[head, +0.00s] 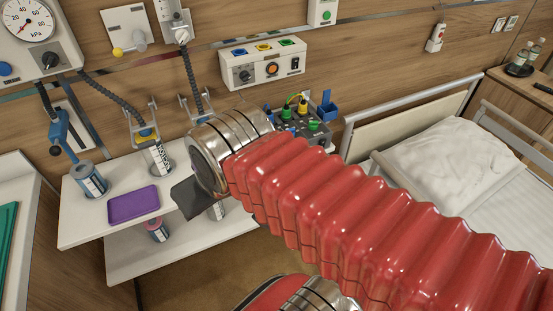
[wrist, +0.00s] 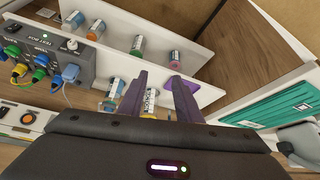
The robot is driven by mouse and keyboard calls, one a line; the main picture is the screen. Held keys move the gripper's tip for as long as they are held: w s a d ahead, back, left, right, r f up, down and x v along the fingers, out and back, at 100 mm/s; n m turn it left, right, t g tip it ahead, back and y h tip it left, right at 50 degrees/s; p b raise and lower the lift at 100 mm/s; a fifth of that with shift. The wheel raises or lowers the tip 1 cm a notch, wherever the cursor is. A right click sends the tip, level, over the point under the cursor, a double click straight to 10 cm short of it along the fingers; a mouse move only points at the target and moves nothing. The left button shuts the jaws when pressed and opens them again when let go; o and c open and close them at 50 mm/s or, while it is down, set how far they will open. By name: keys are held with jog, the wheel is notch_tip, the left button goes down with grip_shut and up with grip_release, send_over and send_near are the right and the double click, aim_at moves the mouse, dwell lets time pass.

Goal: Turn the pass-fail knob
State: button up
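A grey test box (wrist: 40,62) with coloured plugs and leads is at the left in the wrist view. It has a black knob (wrist: 12,27) and a small pale knob (wrist: 72,45) on its face; no pass-fail marking can be read. In the head view the test box (head: 317,133) is partly hidden behind my arm. My gripper (wrist: 160,80) has its two fingers apart with nothing held between them; the test box is left of them. In the head view my gripper (head: 190,198) is a dark shape over the shelf, its fingers unclear.
A white wall unit (head: 265,65) carries a black knob and an orange button. The white shelf (head: 85,225) holds a purple tray (head: 133,205) and several labelled canisters (head: 90,180). A bed (head: 445,160) with rails stands right. A green panel (wrist: 265,110) is right in the wrist view.

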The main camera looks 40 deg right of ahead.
jog(key=shift+o, duration=0.4)
jog(key=shift+o, duration=1)
jog(key=shift+w+d, duration=0.2)
jog(key=shift+d, duration=0.05)
jog(key=w+d+f+m, duration=0.1)
jog(key=w+d+f, duration=0.1)
jog(key=d, duration=1.1)
jog(key=w+d+f+m+g+h, duration=0.1)
jog(key=w+d+f+m, duration=0.1)
jog(key=d, duration=1)
jog(key=shift+w+d+f, duration=0.35)
jog(key=shift+w+f, duration=0.2)
jog(key=shift+f, duration=0.4)
jog(key=shift+f, duration=0.1)
jog(key=shift+x, duration=6.8)
jog(key=shift+s+d, duration=0.1)
jog(key=shift+d, duration=0.05)
jog(key=shift+c, duration=0.3)
